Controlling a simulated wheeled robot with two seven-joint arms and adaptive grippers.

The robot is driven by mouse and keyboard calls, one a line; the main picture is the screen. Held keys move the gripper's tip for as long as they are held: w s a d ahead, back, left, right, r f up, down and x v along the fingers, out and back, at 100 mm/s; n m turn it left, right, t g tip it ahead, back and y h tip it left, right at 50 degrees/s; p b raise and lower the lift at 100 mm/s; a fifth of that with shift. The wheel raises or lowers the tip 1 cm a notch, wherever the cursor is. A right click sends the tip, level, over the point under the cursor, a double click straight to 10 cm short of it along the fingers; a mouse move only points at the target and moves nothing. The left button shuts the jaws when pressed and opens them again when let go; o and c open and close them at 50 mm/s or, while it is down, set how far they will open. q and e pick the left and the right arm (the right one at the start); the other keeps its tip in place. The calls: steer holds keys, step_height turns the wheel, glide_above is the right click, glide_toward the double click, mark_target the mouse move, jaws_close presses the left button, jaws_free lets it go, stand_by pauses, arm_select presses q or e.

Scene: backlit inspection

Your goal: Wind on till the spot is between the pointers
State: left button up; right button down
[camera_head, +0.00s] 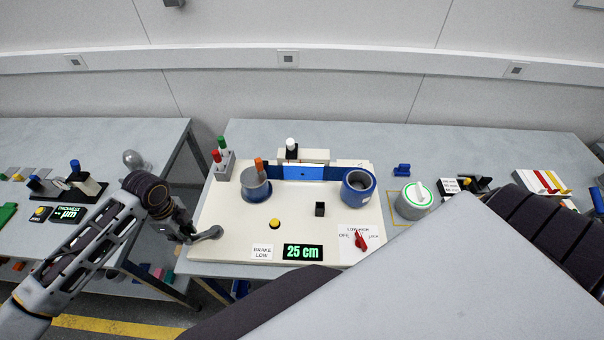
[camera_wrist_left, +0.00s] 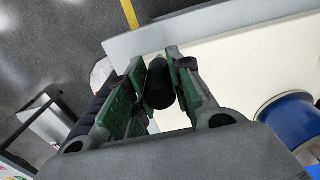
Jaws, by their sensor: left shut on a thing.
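My left gripper (camera_head: 187,233) is at the front left edge of the cream winding board (camera_head: 235,225). In the left wrist view its green-padded fingers (camera_wrist_left: 158,95) are shut on a black cylindrical handle (camera_wrist_left: 159,84). A grey crank-like arm (camera_head: 208,234) runs from there onto the board. The left spool (camera_head: 255,190) has an orange post; the right spool (camera_head: 358,188) is blue and hollow. A lit blue strip (camera_head: 303,173) stretches between them. The spot and pointers are too small to make out. My right gripper is out of view.
The board carries a yellow button (camera_head: 275,224), a black block (camera_head: 320,209) and a red switch (camera_head: 361,239). A rack of red and green posts (camera_head: 223,162) stands at its back left. My right arm covers the lower right.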

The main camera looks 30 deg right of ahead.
arm_select(q)
steer(key=shift+d, duration=0.15)
steer(key=shift+w+d, duration=0.15)
steer(key=shift+w, duration=0.6)
steer(key=shift+w+d, duration=0.2)
steer(key=shift+w, duration=0.35)
steer(key=o, duration=1)
steer(key=shift+r, duration=0.1)
